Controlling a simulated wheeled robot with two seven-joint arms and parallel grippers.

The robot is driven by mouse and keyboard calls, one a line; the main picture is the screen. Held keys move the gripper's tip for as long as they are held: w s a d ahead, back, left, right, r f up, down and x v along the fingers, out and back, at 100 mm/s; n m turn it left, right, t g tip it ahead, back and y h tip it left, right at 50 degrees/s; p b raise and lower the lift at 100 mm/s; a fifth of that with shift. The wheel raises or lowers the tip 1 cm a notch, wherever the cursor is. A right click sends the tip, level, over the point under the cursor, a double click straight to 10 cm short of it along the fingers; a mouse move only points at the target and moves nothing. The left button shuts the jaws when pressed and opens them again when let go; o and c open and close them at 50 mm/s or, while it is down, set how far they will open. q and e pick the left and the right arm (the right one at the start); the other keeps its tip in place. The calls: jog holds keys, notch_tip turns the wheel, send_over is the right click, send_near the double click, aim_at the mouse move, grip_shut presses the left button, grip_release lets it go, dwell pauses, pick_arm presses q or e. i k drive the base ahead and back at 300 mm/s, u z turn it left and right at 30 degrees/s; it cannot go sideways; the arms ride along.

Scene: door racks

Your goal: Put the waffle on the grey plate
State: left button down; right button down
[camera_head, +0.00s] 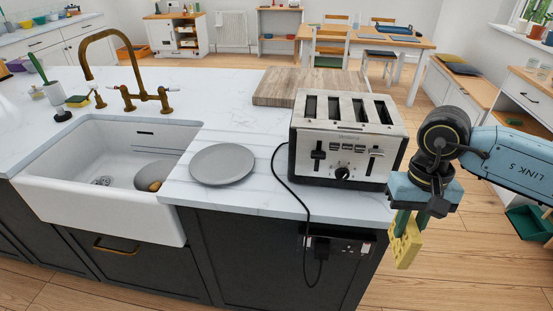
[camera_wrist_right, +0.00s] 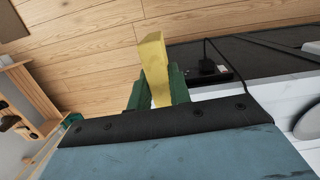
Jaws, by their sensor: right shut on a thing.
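The yellow waffle (camera_head: 404,245) is held by my right gripper (camera_head: 405,222), which is shut on it. The waffle hangs upright past the right end of the counter, over the wooden floor, to the right of the toaster. In the right wrist view the waffle (camera_wrist_right: 154,68) sticks out from between the green fingers (camera_wrist_right: 157,92). The grey plate (camera_head: 222,164) lies empty on the white counter, between the sink and the toaster. A grey rim of it seems to show at the right edge of the right wrist view (camera_wrist_right: 309,122). My left gripper is not in view.
The four-slot toaster (camera_head: 345,140) stands between the waffle and the plate, with its black cord (camera_head: 283,183) running down to a socket (camera_head: 345,247). A wooden board (camera_head: 300,86) lies behind it. The sink (camera_head: 120,170) and brass tap (camera_head: 130,75) are left of the plate.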

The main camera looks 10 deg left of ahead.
aim_at(224, 168)
jog(key=u, duration=2.3)
jog(key=i, duration=1.5)
jog(key=z, duration=2.4)
